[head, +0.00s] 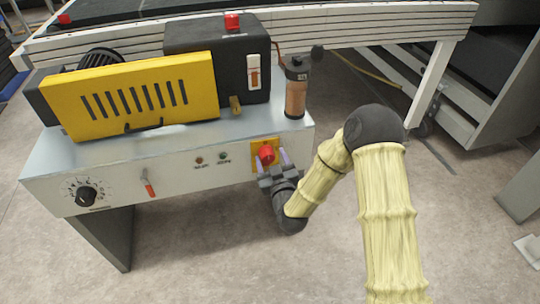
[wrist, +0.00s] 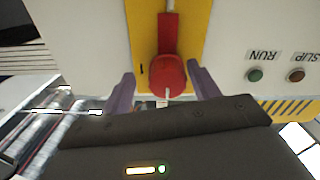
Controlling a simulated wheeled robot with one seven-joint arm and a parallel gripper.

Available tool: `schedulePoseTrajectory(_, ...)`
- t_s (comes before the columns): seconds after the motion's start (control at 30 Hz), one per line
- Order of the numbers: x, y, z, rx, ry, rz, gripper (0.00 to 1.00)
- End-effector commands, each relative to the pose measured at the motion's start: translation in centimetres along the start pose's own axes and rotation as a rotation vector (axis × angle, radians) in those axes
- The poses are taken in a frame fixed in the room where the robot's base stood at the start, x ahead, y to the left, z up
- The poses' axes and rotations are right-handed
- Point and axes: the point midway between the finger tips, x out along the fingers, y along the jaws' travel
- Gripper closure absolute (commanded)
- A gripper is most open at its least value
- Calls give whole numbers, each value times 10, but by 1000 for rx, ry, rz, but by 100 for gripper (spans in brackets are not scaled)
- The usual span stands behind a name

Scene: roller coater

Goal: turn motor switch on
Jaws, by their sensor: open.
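A red rotary switch (head: 267,154) sits on a yellow plate (head: 259,146) at the right end of the machine's front panel. I cannot read a label naming it as the motor switch. In the wrist view the red knob (wrist: 167,77) has a red bar rising from it and a pale mark at its lower edge. My gripper (head: 272,161) is at the panel, directly in front of this switch. In the wrist view its two purple fingers (wrist: 160,76) are open, one on each side of the knob, with gaps visible. Finger contact cannot be told.
The panel (head: 118,178) also carries a black dial (head: 86,196), a small red lever (head: 148,184) and two indicator lamps (head: 211,159). The wrist view shows RUN and SLIP labels. A yellow vented guard (head: 135,96) and black box (head: 222,55) stand above. Floor in front is clear.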

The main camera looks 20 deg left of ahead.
Motion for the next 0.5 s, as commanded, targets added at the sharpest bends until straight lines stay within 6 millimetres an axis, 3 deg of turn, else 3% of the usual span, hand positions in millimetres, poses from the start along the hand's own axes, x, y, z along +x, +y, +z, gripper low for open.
schedulePoseTrajectory(0.27, 0, -10, -2, 0, 3, -16, 41)
schedulePoseTrajectory(0.4, 0, -14, -3, 0, 5, -22, 69)
schedulePoseTrajectory(0.5, 0, -14, -3, 0, 5, -23, 84)
